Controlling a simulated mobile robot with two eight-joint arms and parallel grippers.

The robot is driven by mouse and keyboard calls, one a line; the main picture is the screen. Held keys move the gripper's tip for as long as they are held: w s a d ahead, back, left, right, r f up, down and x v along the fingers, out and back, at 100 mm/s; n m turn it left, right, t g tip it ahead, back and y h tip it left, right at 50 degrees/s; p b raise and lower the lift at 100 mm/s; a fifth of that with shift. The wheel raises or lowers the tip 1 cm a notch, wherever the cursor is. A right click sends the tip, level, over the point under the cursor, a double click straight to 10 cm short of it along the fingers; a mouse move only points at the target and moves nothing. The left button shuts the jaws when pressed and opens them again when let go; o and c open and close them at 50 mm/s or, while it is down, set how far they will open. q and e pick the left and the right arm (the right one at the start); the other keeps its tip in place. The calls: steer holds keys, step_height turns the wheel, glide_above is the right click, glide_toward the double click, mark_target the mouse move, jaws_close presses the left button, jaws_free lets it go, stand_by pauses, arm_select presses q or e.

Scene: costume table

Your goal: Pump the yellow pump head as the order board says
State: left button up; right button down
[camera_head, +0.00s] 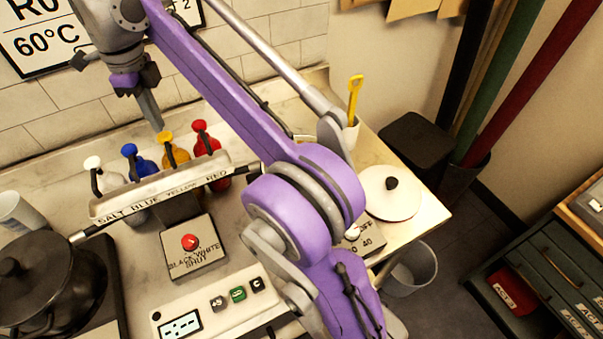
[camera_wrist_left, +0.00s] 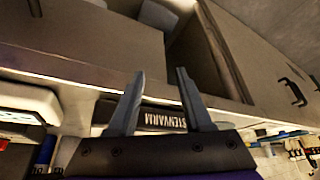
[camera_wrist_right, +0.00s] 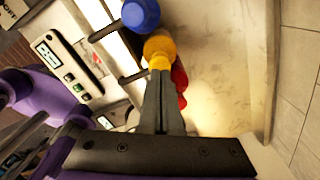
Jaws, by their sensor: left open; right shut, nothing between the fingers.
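The yellow pump head (camera_head: 167,138) stands on its bottle in a row behind a labelled rail (camera_head: 160,192), between the blue pump (camera_head: 131,152) and the red pump (camera_head: 203,130). My right gripper (camera_head: 157,126) is shut and empty, pointing down just above the yellow pump head. In the right wrist view, its fingertips (camera_wrist_right: 160,74) overlap the yellow head (camera_wrist_right: 159,61); whether they touch is unclear. The order board (camera_head: 35,40) is cut off at the top left; "60°C" is readable. My left gripper (camera_wrist_left: 160,72) is open and empty, away from the pumps.
A white pump (camera_head: 93,163) stands left of the blue one. A red-button box (camera_head: 190,262), a black pot (camera_head: 40,285) and a button panel (camera_head: 180,310) lie in front. A white lid (camera_head: 392,192) is at right. My right arm crosses the middle of the head view.

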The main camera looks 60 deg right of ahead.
mark_target(163, 135)
arm_select(q)
steer(key=shift+s+f, duration=0.1)
steer(key=shift+f, duration=0.1)
arm_select(e)
steer(key=shift+f, duration=0.25)
steer(key=shift+f+b, duration=0.8)
steer(key=shift+f, duration=0.55)
arm_select(q)
steer(key=shift+s+f, duration=0.15)
steer(key=shift+f, duration=0.55)
arm_select(e)
steer(key=shift+r, duration=0.1)
arm_select(q)
steer(key=shift+w+r+p, duration=0.2)
steer(key=shift+r+p, duration=0.4)
steer(key=shift+r, duration=0.1)
steer(key=shift+w+r+p, duration=0.15)
steer(key=shift+r+p, duration=0.45)
steer(key=shift+r, duration=0.05)
arm_select(e)
steer(key=shift+r, duration=1.45)
